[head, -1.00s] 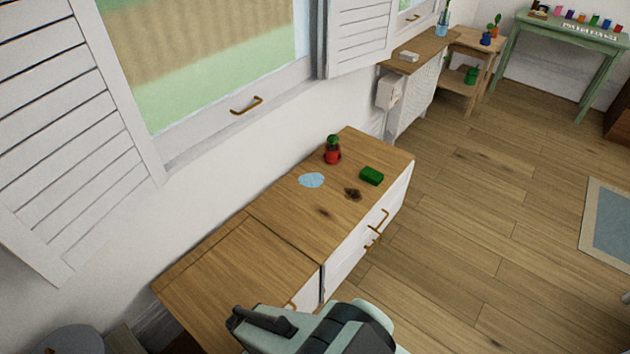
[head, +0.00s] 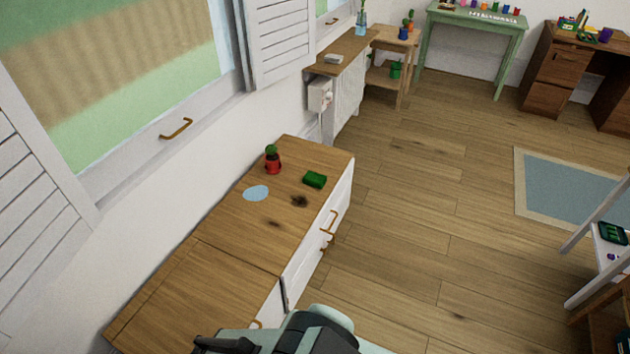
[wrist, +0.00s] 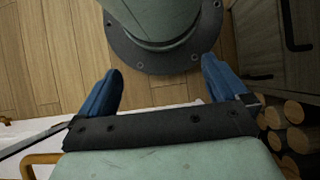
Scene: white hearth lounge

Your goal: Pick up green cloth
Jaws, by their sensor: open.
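The green cloth (head: 315,179) looks like a small folded green block. It lies on the wooden cabinet top (head: 240,232), near its right edge, in the head view. My gripper (wrist: 160,88) shows in the wrist view with its two blue fingers spread apart and nothing between them. It points down toward my own base and the floor, away from the cloth. In the head view my arm is at the bottom edge, and the gripper's fingers are not visible there. The cloth is not in the wrist view.
Near the cloth are a red pot with a plant (head: 273,160), a light blue disc (head: 256,193) and a dark brown patch (head: 299,201). The wooden floor (head: 420,220) between is clear.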

